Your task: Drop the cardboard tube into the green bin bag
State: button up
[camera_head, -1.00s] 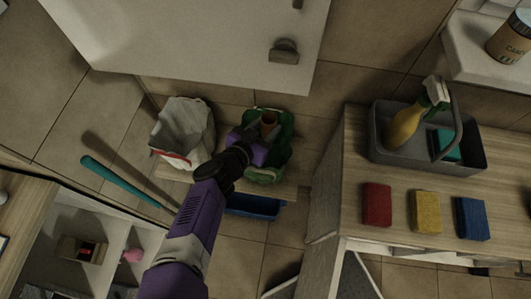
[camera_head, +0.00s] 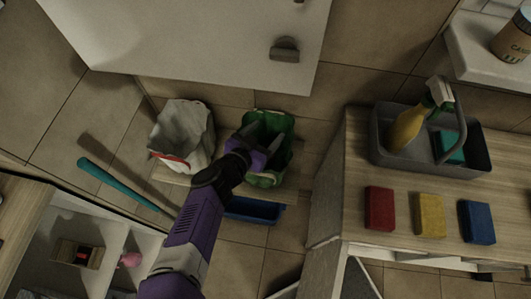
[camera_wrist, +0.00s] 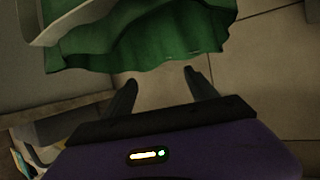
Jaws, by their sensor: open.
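The green bin bag (camera_head: 263,180) lines an open bin on the floor, in the middle of the head view. Its crinkled edge fills the upper part of the wrist view (camera_wrist: 140,45). My gripper (camera_head: 258,147) is over the near left part of the bag's mouth. In the wrist view my gripper (camera_wrist: 160,82) shows its two fingers spread apart with nothing between them. The cardboard tube is not visible in either present view; the bag's inside is dark and partly hidden by my gripper.
A white bin bag (camera_head: 182,130) stands just left of the green one. A blue tray (camera_head: 253,210) lies in front. On the right a wooden bench (camera_head: 350,190) bears a grey caddy (camera_head: 385,155) and coloured sponges. A white cabinet (camera_head: 190,45) is behind.

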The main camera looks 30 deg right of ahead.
jog(key=v, duration=0.7)
jog(key=shift+b, duration=0.4)
jog(key=shift+a, duration=0.1)
jog(key=s+a+f+n+t+y, duration=0.1)
jog(key=s+a+n+t+y, duration=0.1)
jog(key=s, duration=1)
jog(key=s+a+f+n+t+y, duration=0.1)
jog(key=s+a+n+t+y, duration=0.1)
jog(key=s, duration=1)
jog(key=s+d+r+n+t+y, duration=0.2)
jog(key=s+d+r+n, duration=0.15)
jog(key=s+d, duration=0.3)
jog(key=d+r+n+t+y, duration=0.1)
jog(key=d+r+n+y, duration=0.3)
jog(key=r, duration=0.6)
jog(key=shift+w+d+t+y, duration=0.2)
jog(key=shift+d+t+y, duration=0.15)
jog(key=shift+y, duration=0.25)
